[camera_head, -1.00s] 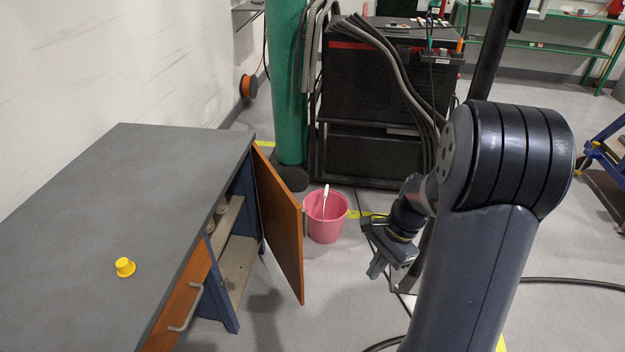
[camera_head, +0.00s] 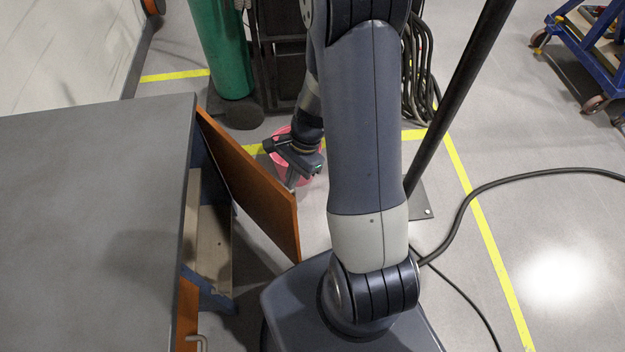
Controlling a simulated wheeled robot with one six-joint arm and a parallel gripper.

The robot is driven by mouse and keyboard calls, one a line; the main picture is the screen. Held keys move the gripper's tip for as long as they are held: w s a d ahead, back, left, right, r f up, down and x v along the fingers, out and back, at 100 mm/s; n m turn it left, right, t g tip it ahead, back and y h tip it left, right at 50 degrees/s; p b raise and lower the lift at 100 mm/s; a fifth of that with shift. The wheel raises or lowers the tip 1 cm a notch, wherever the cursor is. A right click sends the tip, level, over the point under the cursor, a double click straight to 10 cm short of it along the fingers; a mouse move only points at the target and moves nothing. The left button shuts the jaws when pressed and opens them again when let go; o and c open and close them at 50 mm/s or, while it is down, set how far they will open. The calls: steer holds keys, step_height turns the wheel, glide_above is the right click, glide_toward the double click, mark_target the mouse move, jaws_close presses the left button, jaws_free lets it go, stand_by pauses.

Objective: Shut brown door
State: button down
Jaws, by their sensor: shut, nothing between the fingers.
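The brown door (camera_head: 250,187) stands open, swung out from the far end of the grey-topped cabinet (camera_head: 95,200). The shelf inside the cabinet (camera_head: 212,240) shows in the gap behind it. My gripper (camera_head: 291,182) is to the right of the door, on its outer side, pointing down. It is shut and empty, and looks apart from the door, though the gap is hard to judge. The door's handle is not visible now.
A pink bucket (camera_head: 283,150) stands on the floor behind my gripper and is partly hidden by it. A green cylinder (camera_head: 217,50) stands beyond the cabinet. A black cable (camera_head: 520,177) lies on the floor at right. A blue cart (camera_head: 590,50) is at the far right.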

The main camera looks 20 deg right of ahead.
steer(key=shift+s+a, duration=0.15)
steer(key=shift+a, duration=0.05)
steer(key=shift+a, duration=0.1)
steer(key=s+a+m+t, duration=0.1)
steer(key=a+m, duration=0.2)
steer(key=a, duration=0.7)
steer(key=s+a+m+t, duration=0.1)
steer(key=s+a+m, duration=0.1)
steer(key=a, duration=0.9)
steer(key=shift+s+a+m+p, duration=0.25)
steer(key=shift+s+m+p, duration=0.1)
steer(key=shift+m, duration=0.25)
steer(key=shift+d, duration=0.1)
